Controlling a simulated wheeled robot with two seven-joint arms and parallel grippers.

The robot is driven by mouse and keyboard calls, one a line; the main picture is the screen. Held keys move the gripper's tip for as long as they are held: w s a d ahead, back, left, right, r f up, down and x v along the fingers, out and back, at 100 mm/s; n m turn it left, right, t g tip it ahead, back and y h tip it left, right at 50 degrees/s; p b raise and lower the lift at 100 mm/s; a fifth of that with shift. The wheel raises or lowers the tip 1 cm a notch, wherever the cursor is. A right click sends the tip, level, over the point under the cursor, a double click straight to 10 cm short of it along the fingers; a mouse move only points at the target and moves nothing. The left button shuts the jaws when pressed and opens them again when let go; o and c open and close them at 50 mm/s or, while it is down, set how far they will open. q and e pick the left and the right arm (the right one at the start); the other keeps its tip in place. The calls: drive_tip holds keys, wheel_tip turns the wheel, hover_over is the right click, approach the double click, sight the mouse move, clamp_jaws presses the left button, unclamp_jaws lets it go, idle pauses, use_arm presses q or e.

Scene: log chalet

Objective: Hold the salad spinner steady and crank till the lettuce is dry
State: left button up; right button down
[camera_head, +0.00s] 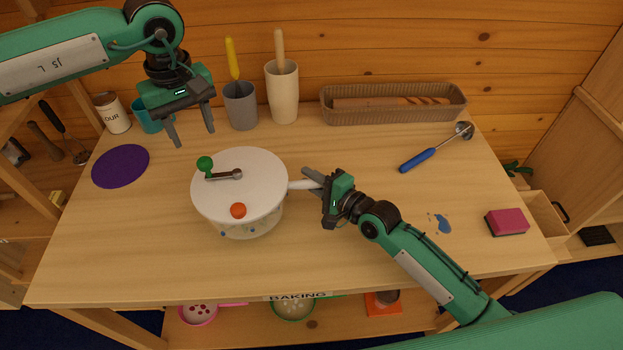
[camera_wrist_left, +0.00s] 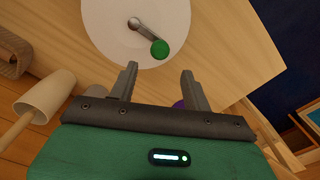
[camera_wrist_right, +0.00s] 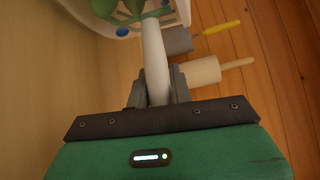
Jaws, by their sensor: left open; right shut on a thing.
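The salad spinner (camera_head: 255,178) stands on the wooden table with its white lid on. On the lid are a crank with a green knob (camera_head: 205,163) and an orange button (camera_head: 238,210). A white side handle (camera_head: 302,184) sticks out to the right. My right gripper (camera_head: 316,181) is shut on this handle; the right wrist view shows the handle (camera_wrist_right: 155,60) between the fingers. Green lettuce (camera_wrist_right: 125,10) shows through the bowl there. My left gripper (camera_head: 192,128) is open and empty, above the table behind the spinner. In the left wrist view the green knob (camera_wrist_left: 160,49) lies beyond its fingertips.
A grey cup (camera_head: 240,106), a cream cup (camera_head: 283,92) and a wicker basket (camera_head: 394,117) stand along the back. A purple mat (camera_head: 120,166) lies at left. A blue-handled ladle (camera_head: 418,160), a blue spill (camera_head: 444,224) and a pink sponge (camera_head: 507,221) are at right.

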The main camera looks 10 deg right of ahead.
sight(203, 159)
use_arm(q)
wheel_tip(203, 159, down, 8)
drive_tip(key=shift+f, duration=0.25)
idle(0.4)
drive_tip(key=c, duration=0.7)
